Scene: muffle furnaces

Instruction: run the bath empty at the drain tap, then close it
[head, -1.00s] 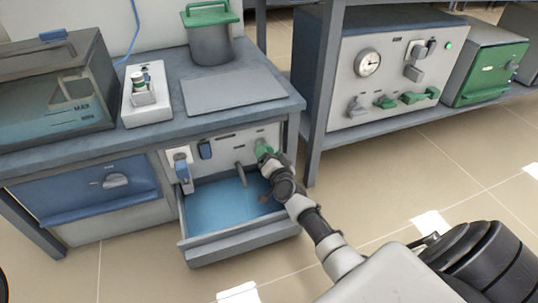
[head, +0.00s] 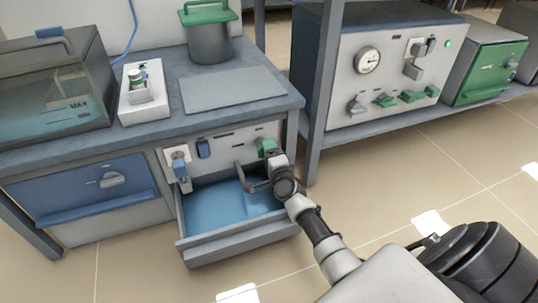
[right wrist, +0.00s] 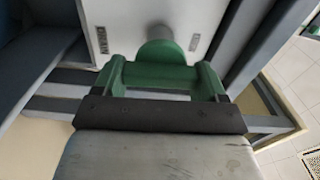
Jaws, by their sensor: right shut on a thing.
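The glass-sided bath (head: 45,98) stands on the left of the bench with bluish water in it, near its MAX and MIN marks. The drain tap's green handle (head: 266,146) is on the white panel under the bench top. My right gripper (head: 273,160) is at this handle and shut on it. In the right wrist view the green handle (right wrist: 160,76) lies crosswise, its bar against the dark edge of my gripper (right wrist: 158,115). A grey spout (head: 240,172) shows left of the gripper, above the pulled-out tray (head: 240,240) holding blue water. My left gripper is out of view.
A blue-handled fitting (head: 180,165) and a blue switch (head: 204,149) are left on the same panel. A white device (head: 143,92), a flat plate (head: 232,91) and a green-lidded pot (head: 208,40) stand on the bench. A grey table leg (head: 316,130) is close right of my arm.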

